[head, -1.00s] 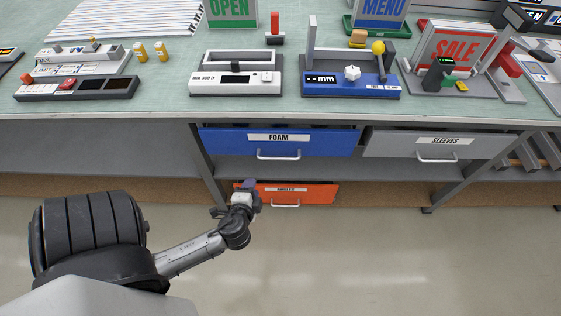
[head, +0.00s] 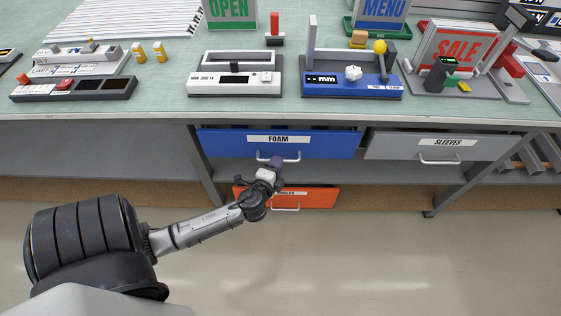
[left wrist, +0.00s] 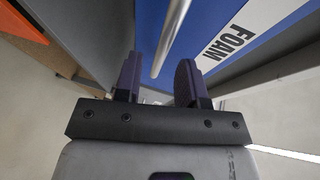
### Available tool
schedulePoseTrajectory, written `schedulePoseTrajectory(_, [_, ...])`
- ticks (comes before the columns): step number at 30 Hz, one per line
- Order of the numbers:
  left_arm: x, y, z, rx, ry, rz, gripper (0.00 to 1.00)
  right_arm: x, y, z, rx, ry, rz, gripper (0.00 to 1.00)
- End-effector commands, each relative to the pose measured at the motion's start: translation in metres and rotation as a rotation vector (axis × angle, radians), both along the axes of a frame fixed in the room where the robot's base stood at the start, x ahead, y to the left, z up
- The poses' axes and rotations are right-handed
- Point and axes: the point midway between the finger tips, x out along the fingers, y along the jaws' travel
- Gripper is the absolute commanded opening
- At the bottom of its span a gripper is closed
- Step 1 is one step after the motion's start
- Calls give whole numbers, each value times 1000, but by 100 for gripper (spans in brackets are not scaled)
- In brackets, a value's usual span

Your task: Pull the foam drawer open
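The foam drawer (head: 225,144) has a blue front with a white FOAM label and hangs under the bench top at its left part. Its pale bar handle (head: 293,159) is partly hidden by my left gripper (head: 276,164). In the left wrist view, my left gripper (left wrist: 158,78) is open with two dark purple fingers. The handle (left wrist: 171,38) shows in the gap between the fingers, and I see no finger closed on it. The blue drawer front (left wrist: 215,18) is just beyond. My right gripper is not in view.
A grey SLEEVES drawer (head: 390,147) is to the right. An orange drawer (head: 320,197) sits lower, behind my left forearm. A metal bench leg (head: 205,165) stands left of the foam drawer. The bench top (head: 165,92) holds devices and signs. The floor in front is clear.

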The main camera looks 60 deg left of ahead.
Motion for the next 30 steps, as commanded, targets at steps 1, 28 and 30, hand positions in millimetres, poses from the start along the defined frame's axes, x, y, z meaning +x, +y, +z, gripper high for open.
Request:
schedulePoseTrajectory(1, [6, 4, -2, 1, -2, 0, 37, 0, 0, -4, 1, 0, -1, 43])
schedulePoseTrajectory(28, [27, 19, -6, 0, 1, 1, 16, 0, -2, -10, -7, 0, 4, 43])
schedulePoseTrajectory(30, [27, 19, -6, 0, 1, 1, 9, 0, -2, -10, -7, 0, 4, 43])
